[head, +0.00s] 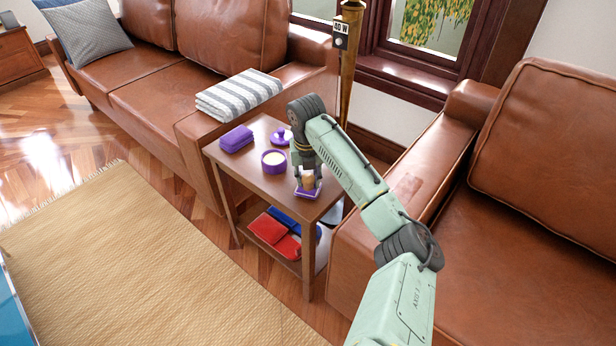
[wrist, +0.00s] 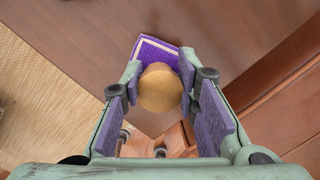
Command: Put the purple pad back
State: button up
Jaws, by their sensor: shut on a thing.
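The purple pad (head: 307,193) is a flat square with a pale layer and a round wooden knob (wrist: 160,88) on top. My gripper (head: 306,176) points down over the front right part of the small side table (head: 262,193) and is shut on the knob. In the wrist view the knob sits between the two fingers of my gripper (wrist: 160,90), and the pad (wrist: 153,53) shows beyond it. I cannot tell whether the pad touches the tabletop. An open purple tin (head: 274,161) with cream contents, its purple lid (head: 281,137) and a folded purple cloth (head: 237,138) are on the table.
The table's lower shelf holds red (head: 270,230) and blue (head: 293,216) items. A brown sofa (head: 150,75) with a striped towel (head: 238,94) stands behind left, a brown armchair (head: 530,200) at right. A brass post (head: 351,60) rises behind the table. The tabletop's front left is clear.

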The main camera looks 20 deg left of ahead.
aim_at(307, 180)
jog(key=shift+f, duration=0.15)
jog(key=o, duration=1)
jog(key=r, duration=0.4)
jog(key=s+r, duration=0.1)
jog(key=r, duration=0.7)
jog(key=shift+s+d+r+b, duration=0.15)
jog(key=shift+s+b, duration=0.1)
jog(key=shift+b, duration=0.05)
